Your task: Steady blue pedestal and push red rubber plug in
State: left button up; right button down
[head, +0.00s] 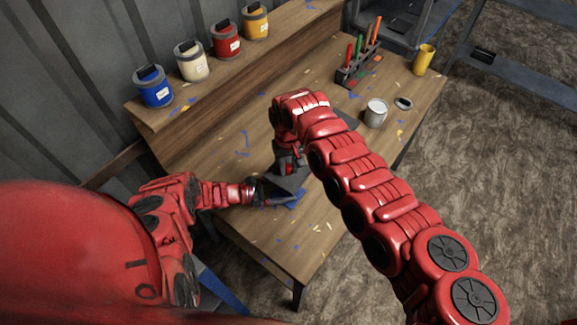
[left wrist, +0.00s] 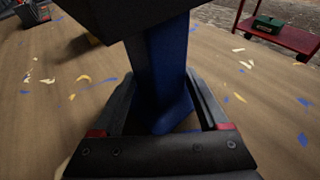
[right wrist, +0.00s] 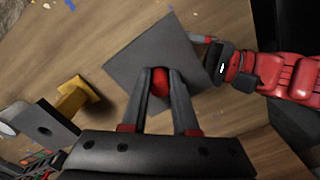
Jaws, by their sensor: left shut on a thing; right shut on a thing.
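The blue pedestal (left wrist: 165,75) stands upright on the wooden table, and a bit of its blue base (head: 295,200) shows in the head view. My left gripper (left wrist: 162,105) is shut on the pedestal's blue column, low down near its foot. In the right wrist view a dark grey square plate (right wrist: 135,60) lies under my right gripper (right wrist: 160,75). The gripper is shut on the red rubber plug (right wrist: 160,84) near the middle of the plate. The fingers and the plug's position hide whether the plug sits in a hole. My left gripper also shows in the head view (head: 268,192).
A yellow pedestal (right wrist: 76,96) with a dark plate (right wrist: 45,125) stands beside the grey plate. A white can (head: 376,114), a tool rack (head: 358,70) and a yellow cup (head: 424,60) stand at the table's far right. Several paint cans line the back shelf (head: 230,70).

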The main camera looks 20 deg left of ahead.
jog(key=c, duration=0.6)
grip_release()
notch_tip(320, 180, up, 12)
pick_arm(q)
jog(key=o, duration=0.9)
jog(key=shift+c, duration=0.2)
